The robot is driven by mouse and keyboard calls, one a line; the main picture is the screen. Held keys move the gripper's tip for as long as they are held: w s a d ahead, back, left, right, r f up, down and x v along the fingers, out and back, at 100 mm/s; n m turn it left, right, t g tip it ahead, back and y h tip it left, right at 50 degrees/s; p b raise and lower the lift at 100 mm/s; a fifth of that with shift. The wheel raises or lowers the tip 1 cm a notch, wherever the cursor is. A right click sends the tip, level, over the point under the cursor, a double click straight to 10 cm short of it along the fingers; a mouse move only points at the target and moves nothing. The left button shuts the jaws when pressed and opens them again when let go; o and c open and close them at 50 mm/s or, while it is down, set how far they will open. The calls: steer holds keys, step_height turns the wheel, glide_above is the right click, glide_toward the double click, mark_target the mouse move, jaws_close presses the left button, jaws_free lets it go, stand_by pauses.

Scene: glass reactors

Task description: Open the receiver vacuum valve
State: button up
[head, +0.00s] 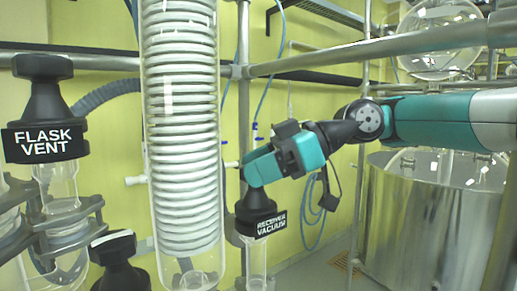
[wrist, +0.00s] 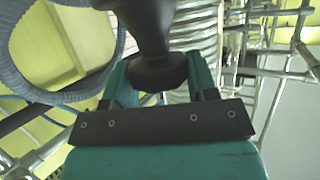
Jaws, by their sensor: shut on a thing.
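The receiver vacuum valve (head: 258,219) is a black valve head with a white-lettered "RECEIVER VACUUM" label, on a clear glass tube right of the coiled condenser in the head view. My gripper (head: 251,174) reaches it from the upper right. In the wrist view the black valve knob (wrist: 155,72) sits between the two teal fingers, and the gripper is shut on it. The fingers hide part of the knob in the head view. How far the valve is turned cannot be told.
The large glass condenser (head: 181,130) stands just left of the valve. The flask vent valve (head: 43,125) is at far left, with another black valve head (head: 120,265) below. A metal rail (head: 350,56) runs above my arm. A steel vessel (head: 420,220) stands at right.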

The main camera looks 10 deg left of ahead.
stand_by(0.4)
steer(key=o, duration=0.9)
steer(key=shift+a, duration=0.1)
steer(key=shift+f+b, duration=0.15)
steer(key=shift+b, duration=0.35)
